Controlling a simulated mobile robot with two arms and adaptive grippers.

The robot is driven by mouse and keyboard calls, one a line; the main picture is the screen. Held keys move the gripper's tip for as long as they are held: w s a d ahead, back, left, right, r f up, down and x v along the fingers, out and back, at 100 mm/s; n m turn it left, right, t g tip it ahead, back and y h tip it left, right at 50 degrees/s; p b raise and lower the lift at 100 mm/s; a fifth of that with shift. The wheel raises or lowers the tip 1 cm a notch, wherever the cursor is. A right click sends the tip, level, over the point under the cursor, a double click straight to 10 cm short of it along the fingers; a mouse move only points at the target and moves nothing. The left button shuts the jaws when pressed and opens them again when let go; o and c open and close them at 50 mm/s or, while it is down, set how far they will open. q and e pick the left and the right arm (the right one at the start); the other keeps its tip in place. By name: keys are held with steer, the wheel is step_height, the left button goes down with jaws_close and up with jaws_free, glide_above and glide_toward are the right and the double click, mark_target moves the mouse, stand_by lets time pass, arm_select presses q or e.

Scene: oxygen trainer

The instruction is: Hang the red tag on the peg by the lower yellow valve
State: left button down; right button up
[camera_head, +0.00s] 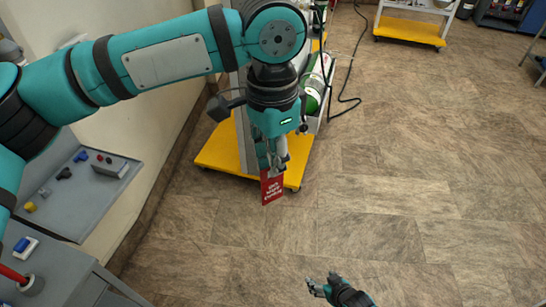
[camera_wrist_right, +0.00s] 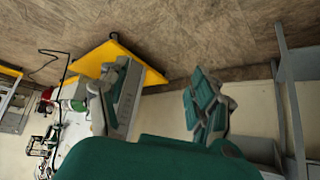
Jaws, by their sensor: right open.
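The red tag (camera_head: 272,187) with white lettering hangs below my left gripper (camera_head: 271,158) in the head view. My left gripper points down, and its fingers are closed at the tag's upper end. The tag hangs clear of the floor in front of the trolley's yellow base (camera_head: 220,155). My right gripper (camera_head: 317,287) is low in the head view, open and empty over bare floor. Its two spread fingers also show in the right wrist view (camera_wrist_right: 165,103) with nothing between them. I cannot make out the lower yellow valve or its peg in either view.
A grey tray (camera_head: 88,190) with small parts and a grey cabinet (camera_head: 60,275) are at left.

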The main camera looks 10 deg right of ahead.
arm_select(q)
steer(key=a+f+n, duration=0.4)
steer(key=a+n, duration=0.3)
steer(key=a, duration=0.6)
steer(key=a+f+n, duration=0.5)
steer(key=a+n, duration=0.2)
steer(key=a, duration=0.6)
steer(key=s+f, duration=0.3)
steer(key=f, duration=0.2)
steer(key=shift+s, duration=0.35)
arm_select(e)
steer(key=s+f+g, duration=0.2)
steer(key=s+f, duration=0.3)
steer(key=s, duration=0.4)
steer(key=s+f+g+h, duration=0.1)
steer(key=s+f+g, duration=0.1)
steer(key=s+f, duration=0.4)
steer(key=s+d+f+g, duration=0.1)
steer(key=s+f, duration=0.5)
steer(key=s, duration=0.7)
steer(key=shift+s+g+h, duration=0.4)
steer(key=shift+g, duration=0.4)
arm_select(q)
steer(key=shift+a, duration=0.1)
